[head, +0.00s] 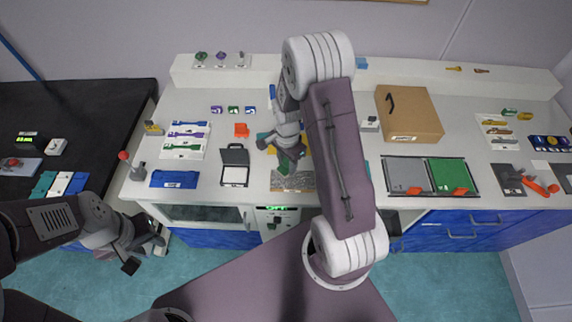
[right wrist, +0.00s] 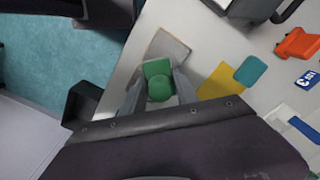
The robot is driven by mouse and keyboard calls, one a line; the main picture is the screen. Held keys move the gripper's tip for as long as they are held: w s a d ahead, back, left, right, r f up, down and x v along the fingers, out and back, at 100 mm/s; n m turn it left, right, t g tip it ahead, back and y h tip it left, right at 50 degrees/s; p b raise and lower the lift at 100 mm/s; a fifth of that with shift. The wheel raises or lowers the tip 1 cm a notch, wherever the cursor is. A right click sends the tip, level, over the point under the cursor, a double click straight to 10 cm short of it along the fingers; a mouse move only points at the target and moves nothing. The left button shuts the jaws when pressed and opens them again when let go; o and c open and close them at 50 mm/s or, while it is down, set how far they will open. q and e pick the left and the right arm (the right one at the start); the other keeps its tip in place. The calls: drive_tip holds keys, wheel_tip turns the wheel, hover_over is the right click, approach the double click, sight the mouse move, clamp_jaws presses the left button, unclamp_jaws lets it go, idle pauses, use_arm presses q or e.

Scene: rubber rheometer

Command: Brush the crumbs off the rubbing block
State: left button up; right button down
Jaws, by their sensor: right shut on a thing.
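A flat grey-brown speckled slab, which looks like the rubbing block (head: 296,182), lies near the counter's front edge in the head view. Its top shows in the right wrist view (right wrist: 172,44). My right gripper (head: 288,158) is shut on a green knobbed tool (right wrist: 158,82), over the slab's near part in the wrist view. In the head view the tool shows as a small green patch (head: 283,169) at the slab's back edge. I cannot tell whether it touches, nor make out crumbs. My left gripper (head: 143,254) is open and empty, in front of the counter.
A small black-framed case with a white pad (head: 235,176) stands left of the slab. Yellow and teal pieces (right wrist: 222,82) lie beside the gripper. An orange part (head: 241,130) and a cardboard box (head: 412,118) stand further off. A grey and green tray (head: 430,158) lies right.

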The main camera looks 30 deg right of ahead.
wheel_tip(320, 180, up, 2)
drive_tip(key=shift+w+r+p, duration=0.1)
drive_tip(key=shift+w+p, duration=0.05)
drive_tip(key=shift+p, duration=0.45)
drive_tip(key=shift+r, duration=0.2)
